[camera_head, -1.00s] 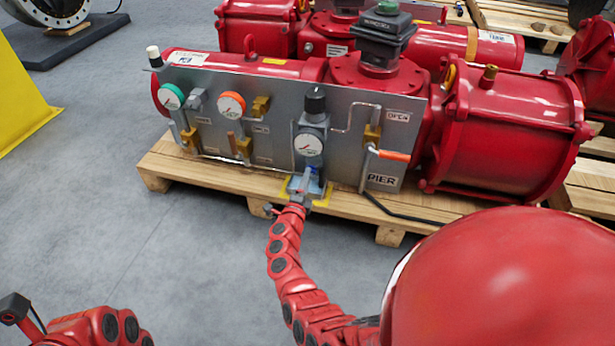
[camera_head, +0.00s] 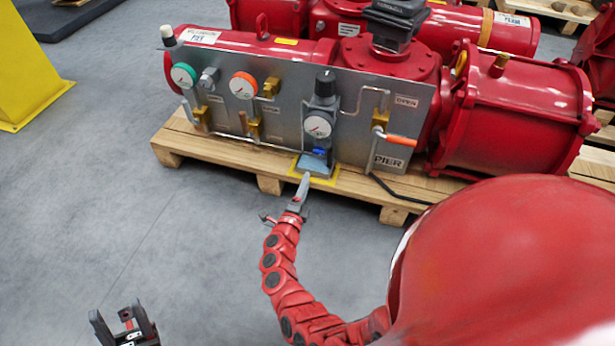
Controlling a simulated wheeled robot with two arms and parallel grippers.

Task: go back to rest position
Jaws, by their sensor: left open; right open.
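My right gripper (camera_head: 288,205) is open and seems empty, in front of the pallet's front edge. It is just below the blue part (camera_head: 318,154) under the middle gauge (camera_head: 318,126), at the yellow-framed square (camera_head: 329,181). A gap seems to show between that gripper and the blue part. My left gripper (camera_head: 122,322) is open and empty at the bottom left, over the grey floor. Its arm is out of view. The red valve actuator (camera_head: 515,120) with its grey panel (camera_head: 277,140) lies on a wooden pallet (camera_head: 225,155).
An orange lever (camera_head: 401,140) and a black cable (camera_head: 395,192) are at the panel's right. More gauges (camera_head: 243,85) stand at its left. Another red actuator (camera_head: 475,30) lies behind. A yellow block (camera_head: 30,75) stands far left. The floor (camera_head: 150,235) before the pallet is clear.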

